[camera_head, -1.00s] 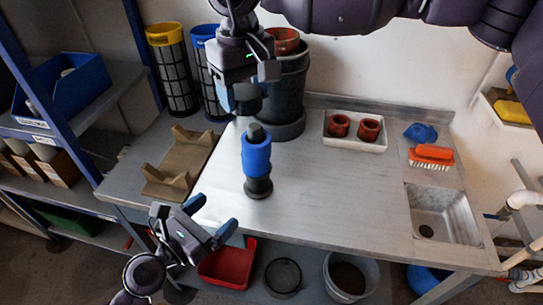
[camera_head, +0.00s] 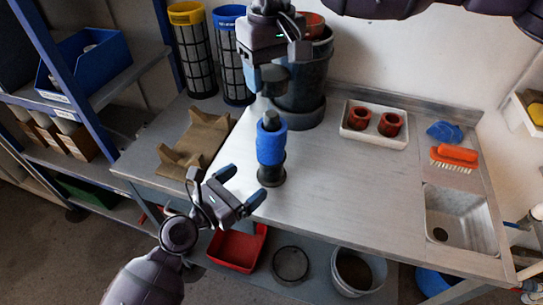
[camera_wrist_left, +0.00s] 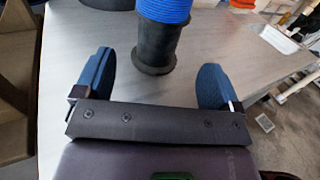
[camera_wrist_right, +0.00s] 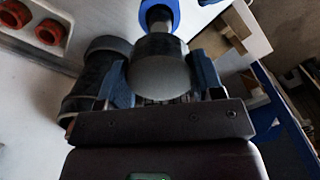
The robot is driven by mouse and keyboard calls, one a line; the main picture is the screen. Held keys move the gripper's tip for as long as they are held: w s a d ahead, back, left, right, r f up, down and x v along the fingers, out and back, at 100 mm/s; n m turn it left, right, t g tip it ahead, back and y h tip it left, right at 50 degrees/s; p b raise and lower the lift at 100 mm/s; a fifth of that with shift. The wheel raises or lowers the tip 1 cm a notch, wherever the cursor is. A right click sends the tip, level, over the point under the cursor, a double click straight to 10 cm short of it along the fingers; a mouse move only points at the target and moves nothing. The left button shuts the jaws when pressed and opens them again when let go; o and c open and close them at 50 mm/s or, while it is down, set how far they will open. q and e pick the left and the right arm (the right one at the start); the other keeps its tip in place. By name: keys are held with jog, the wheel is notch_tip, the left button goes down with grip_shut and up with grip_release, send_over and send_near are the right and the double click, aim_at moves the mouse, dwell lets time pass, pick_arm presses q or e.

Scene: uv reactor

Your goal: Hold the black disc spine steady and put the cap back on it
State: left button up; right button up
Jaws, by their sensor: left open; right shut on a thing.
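The black disc spine (camera_head: 271,176) stands upright on the metal table, with a stack of blue discs (camera_head: 271,147) around its middle and its dark tip bare on top. In the left wrist view the spine's dark lower part and foot (camera_wrist_left: 153,50) stand just beyond my fingertips. My left gripper (camera_head: 240,188) is open, its fingers spread low in front of the spine, not touching it. My right gripper (camera_head: 265,78) is shut on the dark grey round cap (camera_wrist_right: 160,75), held above and apart from the spine's tip. The cap's underside is hidden.
A large dark vessel (camera_head: 302,85) stands close behind the spine. A tan cradle (camera_head: 195,140) lies to the left. A white tray (camera_head: 373,139) with red rings, an orange brush (camera_head: 455,156) and a sink (camera_head: 460,218) are to the right. The table's middle is clear.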

aim_at(263, 169)
pick_arm(q)
jog(key=x, duration=0.8)
jog(key=shift+w+d, duration=0.25)
jog(key=c, duration=1.4)
jog(key=shift+o, duration=0.2)
pick_arm(e)
jog(key=shift+f, duration=2.5)
jog(key=shift+f, duration=0.15)
jog(key=shift+f, duration=0.75)
jog(key=shift+f, duration=0.55)
